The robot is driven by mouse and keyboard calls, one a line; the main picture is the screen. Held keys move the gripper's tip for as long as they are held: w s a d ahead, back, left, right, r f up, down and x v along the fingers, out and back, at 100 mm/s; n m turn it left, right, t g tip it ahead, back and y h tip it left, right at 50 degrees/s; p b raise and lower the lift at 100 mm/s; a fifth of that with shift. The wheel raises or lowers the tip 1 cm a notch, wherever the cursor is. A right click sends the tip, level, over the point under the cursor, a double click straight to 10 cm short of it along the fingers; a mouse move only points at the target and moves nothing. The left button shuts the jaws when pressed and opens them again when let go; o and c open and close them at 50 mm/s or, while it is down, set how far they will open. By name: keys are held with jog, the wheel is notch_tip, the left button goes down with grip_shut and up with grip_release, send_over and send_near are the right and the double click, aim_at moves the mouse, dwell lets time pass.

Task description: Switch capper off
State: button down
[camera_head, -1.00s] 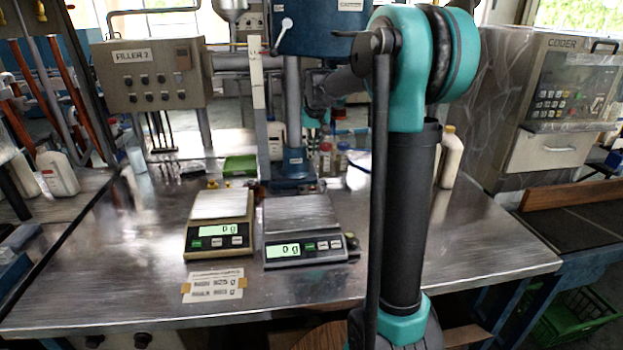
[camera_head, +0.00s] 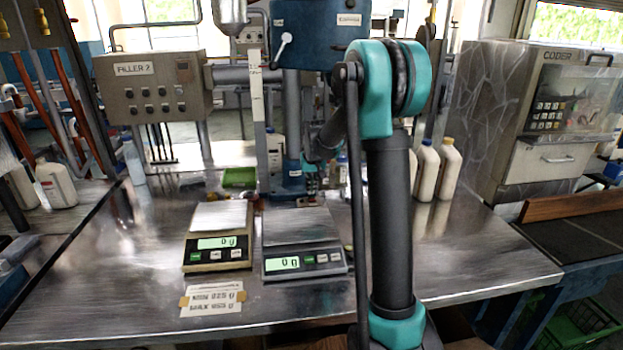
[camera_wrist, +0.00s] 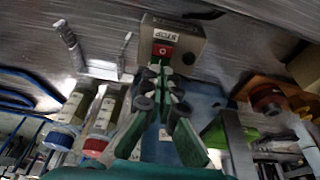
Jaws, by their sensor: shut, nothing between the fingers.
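In the wrist view, a small grey-beige box (camera_wrist: 188,47) carries a red switch (camera_wrist: 163,50) and a white label printed in dark letters. My gripper (camera_wrist: 160,68) is shut and empty, its tips together just in front of the red switch. I cannot tell whether they touch it. In the head view, a blue machine (camera_head: 318,35) with a white label stands on a column at the back of the bench, probably the capper. My arm hides part of it. The switch box is not clear there.
Two scales (camera_head: 220,225) (camera_head: 303,232) stand on the metal bench (camera_head: 470,270). White bottles (camera_head: 447,170) stand right of my arm. A filler control box (camera_head: 152,82) is at left, a coder (camera_head: 560,120) at right.

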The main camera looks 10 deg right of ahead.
jog(key=shift+f, duration=0.75)
jog(key=shift+w+f+g, duration=0.25)
jog(key=shift+f+g, duration=0.1)
jog(key=shift+g, duration=0.25)
jog(key=shift+s, duration=0.15)
jog(key=shift+s+f, duration=0.1)
jog(key=shift+s, duration=0.6)
jog(key=shift+r, duration=0.45)
jog(key=s+r, duration=0.5)
jog(key=r, duration=0.7)
